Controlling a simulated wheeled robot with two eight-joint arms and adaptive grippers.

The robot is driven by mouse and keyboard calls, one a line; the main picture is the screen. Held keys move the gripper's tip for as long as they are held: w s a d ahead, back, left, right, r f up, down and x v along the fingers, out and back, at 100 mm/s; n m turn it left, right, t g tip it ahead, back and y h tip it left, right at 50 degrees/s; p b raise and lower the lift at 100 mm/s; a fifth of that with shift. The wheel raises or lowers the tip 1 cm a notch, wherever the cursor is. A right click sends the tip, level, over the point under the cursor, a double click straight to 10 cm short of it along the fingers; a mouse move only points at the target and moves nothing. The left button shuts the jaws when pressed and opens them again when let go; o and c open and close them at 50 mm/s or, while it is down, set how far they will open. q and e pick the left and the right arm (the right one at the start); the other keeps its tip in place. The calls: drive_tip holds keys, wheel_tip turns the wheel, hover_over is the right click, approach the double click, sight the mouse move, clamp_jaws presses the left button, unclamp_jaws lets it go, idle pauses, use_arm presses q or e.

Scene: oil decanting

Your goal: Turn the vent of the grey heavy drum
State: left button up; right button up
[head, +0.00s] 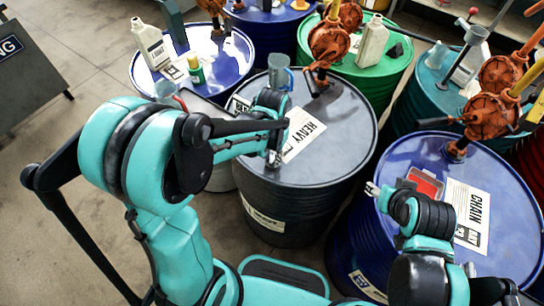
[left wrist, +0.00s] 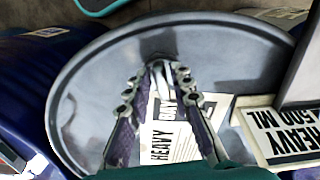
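The grey heavy drum (head: 335,125) stands in the middle of the head view, with a white HEAVY label on its lid. The lid also fills much of the left wrist view (left wrist: 85,90). The vent (left wrist: 160,78) is a small pale metal piece near the lid's edge, between the fingertips. My left gripper (head: 272,160) points down at the lid's near left part. In the left wrist view its fingers (left wrist: 161,72) close in on both sides of the vent and appear to hold it. My right gripper (head: 374,189) is over the blue CHAIN drum's left edge; its opening is too small to judge.
The blue CHAIN drum (head: 500,200) stands at right with a red tray (head: 426,184) and a pump. Blue (head: 225,75) and green (head: 390,80) drums stand behind. Floor is free at left.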

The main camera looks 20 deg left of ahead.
idle(0.3)
use_arm(q)
wheel_tip(320, 180, up, 12)
idle(0.4)
idle(0.4)
drive_tip(key=n+t+b, duration=0.1)
drive_tip(key=n+t, duration=0.1)
drive_tip(key=t, duration=0.4)
approach(272, 160)
drive_tip(key=s+a+r, duration=0.3)
drive_tip(key=a+r, duration=0.1)
drive_tip(key=r, duration=0.1)
drive_tip(key=shift+s+a+f+n+t, duration=0.3)
drive_tip(key=shift+s+f+t, duration=0.2)
drive_tip(key=shift+s+f, duration=0.15)
